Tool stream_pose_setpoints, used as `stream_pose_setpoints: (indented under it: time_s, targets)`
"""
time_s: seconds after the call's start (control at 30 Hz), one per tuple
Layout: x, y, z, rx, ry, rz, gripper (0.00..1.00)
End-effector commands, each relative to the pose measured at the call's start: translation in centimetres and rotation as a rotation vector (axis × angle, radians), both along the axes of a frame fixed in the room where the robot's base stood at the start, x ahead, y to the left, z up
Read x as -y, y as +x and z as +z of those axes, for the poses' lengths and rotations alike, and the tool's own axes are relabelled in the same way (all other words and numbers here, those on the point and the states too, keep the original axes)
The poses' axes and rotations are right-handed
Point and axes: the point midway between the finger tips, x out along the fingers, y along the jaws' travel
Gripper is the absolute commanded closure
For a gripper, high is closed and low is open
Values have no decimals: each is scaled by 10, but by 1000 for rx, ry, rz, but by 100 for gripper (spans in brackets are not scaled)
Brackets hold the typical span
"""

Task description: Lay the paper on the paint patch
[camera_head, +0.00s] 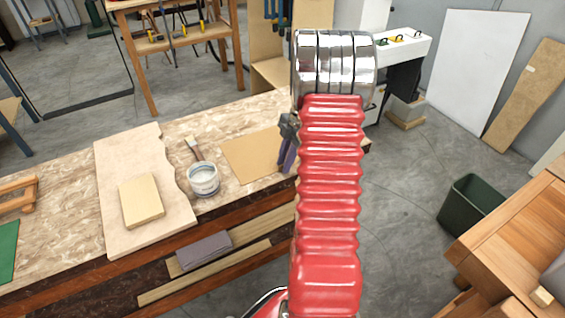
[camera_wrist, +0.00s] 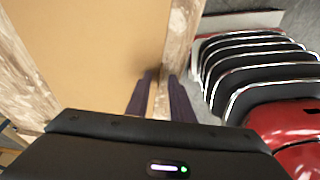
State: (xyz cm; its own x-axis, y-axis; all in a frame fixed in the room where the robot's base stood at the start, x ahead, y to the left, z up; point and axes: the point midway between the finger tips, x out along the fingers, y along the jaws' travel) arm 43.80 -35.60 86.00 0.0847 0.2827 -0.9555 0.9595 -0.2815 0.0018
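A flat tan sheet (camera_head: 252,157), which looks like the paper, lies on the workbench right of the paint pot. It fills much of the wrist view (camera_wrist: 85,50). My gripper (camera_head: 286,163) is at the sheet's right end, partly hidden behind my red arm. In the wrist view its two dark purple fingers (camera_wrist: 163,76) are parted, with a strip of bench showing between them. The left finger overlaps the sheet near its edge; the right one is past the edge. I cannot tell whether they touch anything. I cannot make out a paint patch.
A pale wavy-edged board (camera_head: 118,172) lies on the workbench (camera_head: 68,140) with a yellowish block (camera_head: 141,200) on it. A white pot (camera_head: 203,179) and a brush (camera_head: 193,147) are near its right edge. A grey block (camera_head: 204,250) sits on a lower shelf.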

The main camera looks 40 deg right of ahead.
Motion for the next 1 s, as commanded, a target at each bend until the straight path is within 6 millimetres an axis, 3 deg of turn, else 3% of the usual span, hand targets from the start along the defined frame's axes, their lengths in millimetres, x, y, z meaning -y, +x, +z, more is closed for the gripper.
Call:
stream_pose_setpoints:
  time_s: [0.37, 1.0]
  targets:
    - [4, -1, 13, 2, -2, 0, 79]
    - [32, -9, 108, 2, -2, 0, 79]
